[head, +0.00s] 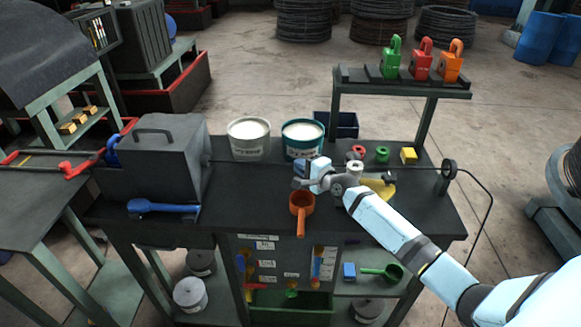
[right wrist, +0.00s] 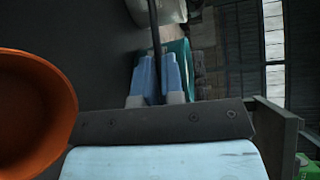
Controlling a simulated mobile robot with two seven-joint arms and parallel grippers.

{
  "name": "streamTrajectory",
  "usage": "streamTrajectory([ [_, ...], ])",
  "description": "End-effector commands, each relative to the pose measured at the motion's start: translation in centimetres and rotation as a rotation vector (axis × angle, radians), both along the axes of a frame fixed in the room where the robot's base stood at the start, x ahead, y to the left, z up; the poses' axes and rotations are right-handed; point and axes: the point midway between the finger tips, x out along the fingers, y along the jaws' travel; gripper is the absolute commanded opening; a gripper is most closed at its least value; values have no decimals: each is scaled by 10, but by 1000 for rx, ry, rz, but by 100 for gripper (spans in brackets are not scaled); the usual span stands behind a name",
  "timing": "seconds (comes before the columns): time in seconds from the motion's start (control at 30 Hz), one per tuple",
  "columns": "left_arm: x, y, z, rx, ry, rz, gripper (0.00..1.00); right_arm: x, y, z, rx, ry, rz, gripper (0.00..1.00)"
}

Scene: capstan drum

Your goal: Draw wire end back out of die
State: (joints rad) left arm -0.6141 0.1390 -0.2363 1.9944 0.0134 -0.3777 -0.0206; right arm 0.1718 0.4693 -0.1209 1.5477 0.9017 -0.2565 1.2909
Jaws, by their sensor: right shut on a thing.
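A dark wire (right wrist: 154,25) runs between the two pale blue fingers of my right gripper (right wrist: 158,80), which is shut on it. In the head view my right gripper (head: 303,168) is low over the bench, right of the grey box with a handle (head: 165,155). The wire's line lies level with the box's right side. At the right, the wire (head: 488,195) passes a ring guide (head: 449,169) and curves down beyond the bench. I cannot make out the die or the wire's end. My left gripper is not in view.
An orange ladle (head: 302,204) stands close in front of the right gripper. Two tubs, one white (head: 249,140) and one teal (head: 302,140), stand behind it. A blue tool (head: 163,208) lies before the grey box. Red and green rings and a yellow block (head: 408,155) lie at the right.

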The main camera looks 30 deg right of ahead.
Motion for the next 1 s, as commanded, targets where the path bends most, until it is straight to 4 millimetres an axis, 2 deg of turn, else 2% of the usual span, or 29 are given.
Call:
streamTrajectory([
  [0.33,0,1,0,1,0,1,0,-1,-2,0,-1,0,-2,0],
  [0.37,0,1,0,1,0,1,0,-1,-2,0,-1,0,-2,15],
  [0.4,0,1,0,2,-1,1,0,-1,-2,0,-1,0,-2,24],
  [0.43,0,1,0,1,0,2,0,-1,-2,0,-1,0,-2,31],
  [0.47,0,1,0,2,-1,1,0,-1,-2,0,-1,0,-2,34],
  [0.77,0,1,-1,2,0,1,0,-3,-2,0,0,0,-1,34],
  [0.87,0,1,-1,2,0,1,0,-11,-3,0,0,0,-1,34],
  [1.0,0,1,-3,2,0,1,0,-35,-8,3,-1,1,-2,34],
])
